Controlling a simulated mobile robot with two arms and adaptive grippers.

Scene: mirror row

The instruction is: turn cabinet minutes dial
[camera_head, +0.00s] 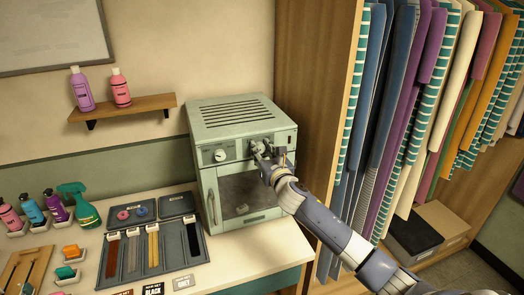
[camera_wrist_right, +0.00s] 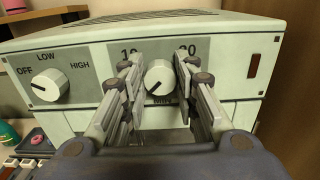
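The cabinet (camera_head: 240,190) is a pale green box with a glass door, standing on the counter's right end. Its minutes dial (camera_wrist_right: 160,78) is a round white knob on the front panel, with a dark mark at its lower left. Numbers show above it, partly hidden by my fingers, and lettering shows below. My right gripper (camera_wrist_right: 160,70) is at the panel, with one finger on each side of the minutes dial. The gaps are very narrow; I cannot tell whether the fingers press on it. In the head view the right gripper (camera_head: 266,158) covers this dial. My left gripper is not in view.
Several bottles stand further left. A wooden partition (camera_head: 318,100) and hanging towels are at right.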

